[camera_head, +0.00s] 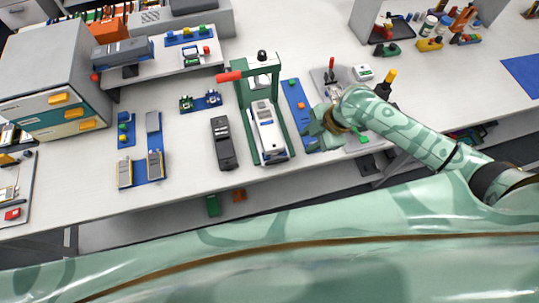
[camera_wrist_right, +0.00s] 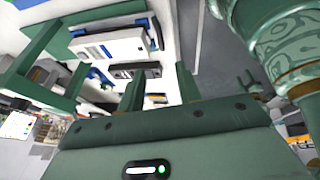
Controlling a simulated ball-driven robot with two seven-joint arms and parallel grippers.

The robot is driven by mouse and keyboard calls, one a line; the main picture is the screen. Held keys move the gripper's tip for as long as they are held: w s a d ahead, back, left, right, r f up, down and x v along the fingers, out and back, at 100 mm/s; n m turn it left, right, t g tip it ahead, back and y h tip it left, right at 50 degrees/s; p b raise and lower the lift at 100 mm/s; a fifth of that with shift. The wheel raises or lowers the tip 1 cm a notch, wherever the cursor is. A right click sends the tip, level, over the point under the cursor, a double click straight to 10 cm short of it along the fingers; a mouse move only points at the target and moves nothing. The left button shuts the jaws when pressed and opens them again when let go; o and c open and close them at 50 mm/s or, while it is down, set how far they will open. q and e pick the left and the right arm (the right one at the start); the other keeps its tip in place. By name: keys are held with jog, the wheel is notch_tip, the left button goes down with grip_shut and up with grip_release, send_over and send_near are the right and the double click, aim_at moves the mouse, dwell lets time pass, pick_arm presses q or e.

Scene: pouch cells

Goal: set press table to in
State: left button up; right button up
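The press (camera_head: 243,100) is a green frame with a red lever (camera_head: 229,76), standing mid-bench in the head view. Its table (camera_head: 269,135) is a pale, white-and-grey slab between the green side rails, sticking out toward the bench's front edge. The table also shows in the right wrist view as a white block (camera_wrist_right: 112,46) beside green frame parts. My right gripper (camera_head: 312,133) is just right of the press, low over the bench and apart from the table. In the wrist view its fingers (camera_wrist_right: 157,92) are spread with nothing between them. My left gripper is out of view.
A dark grey device (camera_head: 224,143) lies left of the press. A blue strip (camera_head: 297,105) lies between the press and my right gripper. A drawer cabinet (camera_head: 55,85) stands at the left. Bare bench lies between the dark device and the blue trays (camera_head: 139,155).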

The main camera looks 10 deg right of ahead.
aim_at(281, 160)
jog(key=b+x, duration=0.4)
jog(key=x, duration=1.1)
jog(key=shift+w+f, duration=0.1)
jog(key=shift+f, duration=0.25)
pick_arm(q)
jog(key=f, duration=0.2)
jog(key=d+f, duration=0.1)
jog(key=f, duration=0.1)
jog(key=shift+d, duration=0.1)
pick_arm(e)
jog(key=shift+d, duration=0.1)
grip_shut()
